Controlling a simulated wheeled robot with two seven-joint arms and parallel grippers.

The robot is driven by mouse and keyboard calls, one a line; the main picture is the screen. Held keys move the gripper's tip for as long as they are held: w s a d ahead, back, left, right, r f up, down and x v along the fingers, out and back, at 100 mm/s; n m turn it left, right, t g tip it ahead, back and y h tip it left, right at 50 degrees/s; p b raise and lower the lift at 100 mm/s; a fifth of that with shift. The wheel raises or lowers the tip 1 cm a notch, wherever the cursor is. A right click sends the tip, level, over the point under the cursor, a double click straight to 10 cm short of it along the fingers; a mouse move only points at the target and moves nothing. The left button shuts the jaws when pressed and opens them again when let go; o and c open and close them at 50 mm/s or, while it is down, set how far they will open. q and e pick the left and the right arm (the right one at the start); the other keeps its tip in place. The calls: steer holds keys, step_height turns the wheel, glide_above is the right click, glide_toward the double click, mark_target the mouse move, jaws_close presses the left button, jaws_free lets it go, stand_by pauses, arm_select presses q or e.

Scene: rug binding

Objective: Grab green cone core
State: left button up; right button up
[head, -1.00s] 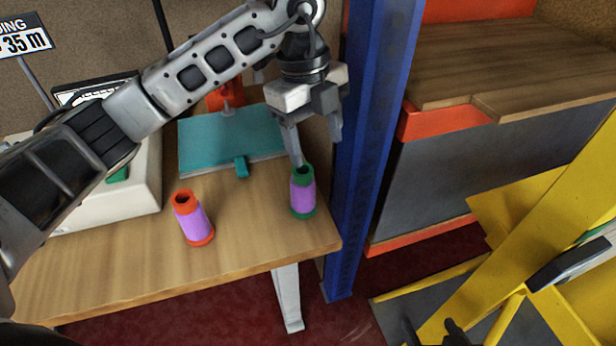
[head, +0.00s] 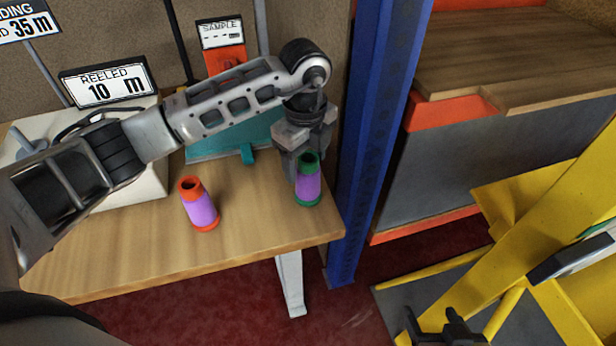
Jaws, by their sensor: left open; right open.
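The green cone core (head: 308,188), wound with purple thread, stands upright near the right end of the wooden table. My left gripper (head: 305,162) is open, pointing down at the cone's top. One finger shows just left of the cone; the other is partly hidden behind it, and I cannot tell whether they touch it. An orange cone core (head: 199,205), also with purple thread, stands to the left. My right gripper (head: 436,322) is a dark shape at the bottom edge, partly cut off, open and away from the table.
A blue post (head: 368,140) stands close to the right of the green cone. A white machine with a "REELED 10 m" sign (head: 108,82) is at the left. A yellow frame (head: 545,235) stands at the right.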

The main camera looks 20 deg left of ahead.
arm_select(q)
step_height(320, 180, down, 3)
steer(key=shift+f, duration=0.2)
steer(key=shift+c, duration=0.3)
steer(key=shift+w, duration=0.1)
steer(key=c, duration=1)
steer(key=shift+r, duration=0.1)
